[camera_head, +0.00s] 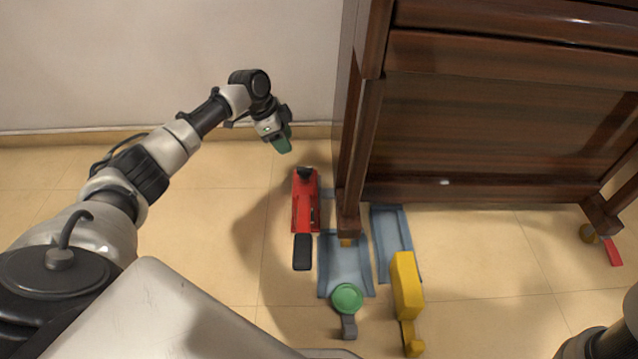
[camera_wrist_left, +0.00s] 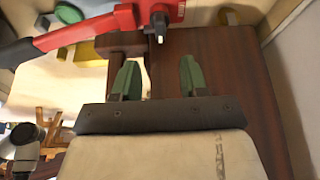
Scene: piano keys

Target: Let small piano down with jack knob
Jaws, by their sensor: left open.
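The dark wooden piano (camera_head: 480,130) fills the upper right of the head view. Its front left leg (camera_head: 350,190) comes down over a blue tray-like piece. A red jack (camera_head: 305,205) stands on the floor just left of this leg, with a black knob (camera_head: 304,172) at its far end and a black handle end (camera_head: 302,252) at its near end. My left gripper (camera_head: 282,142) is beyond the knob, apart from it. In the left wrist view its green fingers (camera_wrist_left: 159,75) are spread and empty, and the jack (camera_wrist_left: 90,32) with its knob (camera_wrist_left: 159,20) lies past them.
Blue trays (camera_head: 345,265) lie on the floor by the leg. A green round knob (camera_head: 347,298) and a yellow piece (camera_head: 407,285) stand at their near side. A small red piece (camera_head: 613,252) lies by the right leg. The tiled floor left of the jack is clear.

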